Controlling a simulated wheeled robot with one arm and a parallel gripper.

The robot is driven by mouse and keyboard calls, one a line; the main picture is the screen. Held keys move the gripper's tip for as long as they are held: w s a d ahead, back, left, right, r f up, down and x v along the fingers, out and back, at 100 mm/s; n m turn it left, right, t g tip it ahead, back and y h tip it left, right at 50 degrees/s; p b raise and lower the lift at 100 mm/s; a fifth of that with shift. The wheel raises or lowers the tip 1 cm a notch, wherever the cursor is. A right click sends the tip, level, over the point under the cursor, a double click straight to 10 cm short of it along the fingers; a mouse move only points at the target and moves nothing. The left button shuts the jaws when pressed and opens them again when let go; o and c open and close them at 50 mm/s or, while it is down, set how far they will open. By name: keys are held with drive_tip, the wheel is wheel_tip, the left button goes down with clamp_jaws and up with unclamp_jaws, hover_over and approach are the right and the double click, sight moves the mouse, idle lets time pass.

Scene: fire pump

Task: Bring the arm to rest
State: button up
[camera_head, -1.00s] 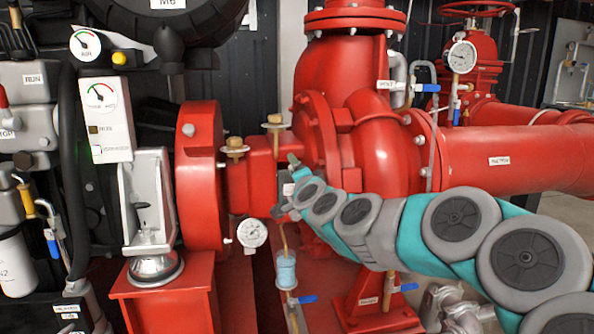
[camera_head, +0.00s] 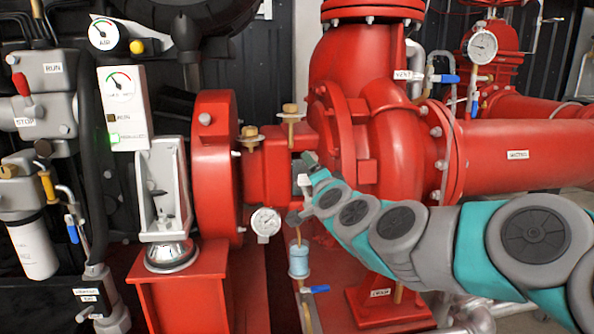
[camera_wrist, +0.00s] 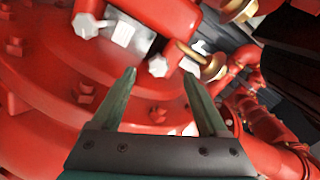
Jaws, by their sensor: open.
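My teal and grey arm (camera_head: 425,240) reaches in from the lower right of the head view. Its end, my gripper (camera_head: 304,175), is in front of the red pump's shaft housing (camera_head: 265,172). In the wrist view my gripper (camera_wrist: 158,88) shows two greenish fingers spread apart, with nothing between them. Red pump casing with bolts (camera_wrist: 158,68) lies beyond the fingers. I cannot tell the exact gap between the fingertips and the casing.
A pressure gauge (camera_head: 266,222) and a clear cup (camera_head: 298,260) with a blue-handled valve (camera_head: 316,289) sit just below my gripper. Brass caps (camera_head: 291,112) stand above it. A white gauge box (camera_head: 123,107) is at left. The large red pipe (camera_head: 515,155) runs right, above my arm.

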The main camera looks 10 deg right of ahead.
drive_tip(key=s+a+f+n+g+y+p, duration=0.1)
drive_tip(key=s+a+f+n+g+y, duration=0.1)
drive_tip(key=s+a+f+n+g, duration=0.5)
drive_tip(key=s+a+f+n+g+y+p, duration=0.25)
drive_tip(key=s+a+f, duration=0.2)
drive_tip(key=s, duration=0.55)
drive_tip(key=s+d+f+n+g+h, duration=0.1)
drive_tip(key=s+d+f+g, duration=0.2)
drive_tip(key=s, duration=0.6)
drive_tip(key=s+d+f+n+g+h+p, duration=0.1)
drive_tip(key=s+d, duration=0.4)
drive_tip(key=s, duration=0.5)
drive_tip(key=s+d+f+n+g+h+p, duration=0.1)
drive_tip(key=s+d+f+g+h, duration=0.2)
drive_tip(key=s, duration=0.7)
wheel_tip(320, 180, down, 2)
drive_tip(key=d+g, duration=0.1)
drive_tip(key=g, duration=0.2)
drive_tip(key=shift+d, duration=0.25)
